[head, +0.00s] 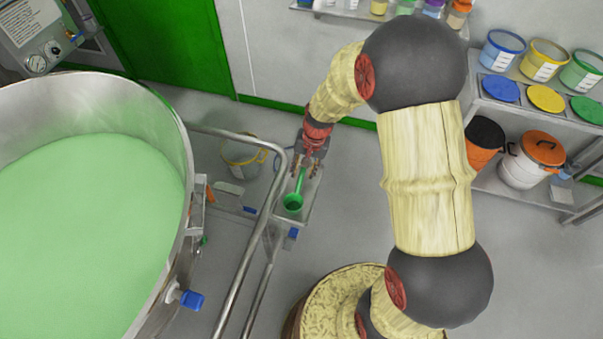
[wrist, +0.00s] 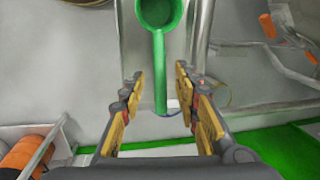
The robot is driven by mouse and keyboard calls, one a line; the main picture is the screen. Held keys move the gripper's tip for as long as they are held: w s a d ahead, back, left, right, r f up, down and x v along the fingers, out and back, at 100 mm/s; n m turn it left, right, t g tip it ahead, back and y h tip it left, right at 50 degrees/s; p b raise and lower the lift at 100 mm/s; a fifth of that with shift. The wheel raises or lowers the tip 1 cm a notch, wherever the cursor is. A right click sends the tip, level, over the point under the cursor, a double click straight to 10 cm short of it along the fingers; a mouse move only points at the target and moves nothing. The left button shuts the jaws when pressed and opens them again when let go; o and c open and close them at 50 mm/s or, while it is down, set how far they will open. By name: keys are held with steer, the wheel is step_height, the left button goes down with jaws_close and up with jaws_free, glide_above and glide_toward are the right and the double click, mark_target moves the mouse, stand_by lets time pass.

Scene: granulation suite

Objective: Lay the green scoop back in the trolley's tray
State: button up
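The green scoop (head: 293,203) is over the small grey tray (head: 311,203) of the trolley, its bowl toward the tray's near end and its handle running up toward my gripper (head: 306,171). It appears to lie in the tray, though I cannot tell exact contact. In the wrist view the scoop (wrist: 160,45) has its bowl at the top edge and its handle pointing down. My gripper (wrist: 159,88) is open there, with a finger on each side of the handle's end and visible gaps on both sides.
A large steel bowl of green powder (head: 85,240) fills the left, with a bent steel rail (head: 262,205) close beside the tray. A clear bucket (head: 243,155) stands beyond the rail. Shelves with lidded tubs (head: 543,60) are at right. Open floor (head: 345,215) lies right of the tray.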

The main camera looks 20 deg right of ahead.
step_height(320, 180, up, 16)
steer(key=s+n+t+p, duration=0.1)
steer(key=s+n+p, duration=0.1)
steer(key=s, duration=0.1)
steer(key=s+r+n+t+h, duration=0.1)
steer(key=s+r+n+t, duration=0.2)
steer(key=s+r, duration=1.4)
steer(key=shift+s+a+r+n+t+h, duration=0.3)
steer(key=shift+s+a+n+t, duration=0.1)
steer(key=shift+s+n, duration=0.4)
